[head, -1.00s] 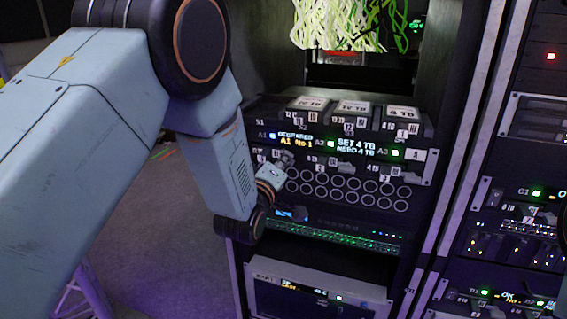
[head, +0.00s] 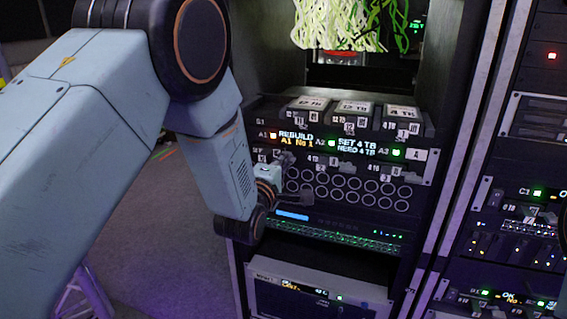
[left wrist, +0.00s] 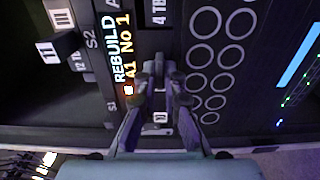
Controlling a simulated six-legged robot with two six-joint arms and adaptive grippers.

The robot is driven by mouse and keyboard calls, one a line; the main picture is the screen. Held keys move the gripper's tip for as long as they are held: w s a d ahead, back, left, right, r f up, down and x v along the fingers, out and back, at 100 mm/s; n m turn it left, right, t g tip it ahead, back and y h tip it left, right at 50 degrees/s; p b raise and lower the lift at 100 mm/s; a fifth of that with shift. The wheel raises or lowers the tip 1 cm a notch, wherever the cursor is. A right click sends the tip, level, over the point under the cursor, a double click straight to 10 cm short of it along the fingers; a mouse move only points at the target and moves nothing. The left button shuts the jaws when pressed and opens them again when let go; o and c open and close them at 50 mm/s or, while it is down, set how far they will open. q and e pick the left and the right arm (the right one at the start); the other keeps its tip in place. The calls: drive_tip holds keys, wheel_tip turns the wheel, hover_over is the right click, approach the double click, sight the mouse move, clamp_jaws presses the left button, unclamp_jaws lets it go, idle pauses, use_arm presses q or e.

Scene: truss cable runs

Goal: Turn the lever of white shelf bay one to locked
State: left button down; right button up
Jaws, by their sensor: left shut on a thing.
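The rack shelf (head: 428,168) carries bays numbered with white tags and a row of status displays. Its A1 display (head: 296,140) reads "REBUILD A1 No 1" beside an orange light; the left wrist view shows the same display (left wrist: 122,52) turned sideways. My left gripper (head: 287,159) is at the left bay, just below that display. In the left wrist view its fingers (left wrist: 165,78) are shut on a small part, apparently the bay-one lever, mostly hidden by them. A white tag (left wrist: 160,117) shows between the fingers. The lever's exact angle cannot be told. My right gripper is not in view.
Drives with white labels (head: 354,107) stand on the ledge above. Rows of round holes (head: 345,190) and a lit blue bar (head: 292,215) lie below. Pale and green cables (head: 345,25) hang above. Another rack (head: 515,215) stands right; open floor (head: 150,230) lies left.

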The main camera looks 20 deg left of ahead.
use_arm(q)
drive_tip(key=shift+f, duration=0.2)
drive_tip(key=c, duration=1.5)
unclamp_jaws()
drive_tip(key=shift+r, duration=0.15)
drive_tip(key=shift+o, duration=0.2)
drive_tip(key=s, duration=1.2)
drive_tip(key=shift+a, duration=0.15)
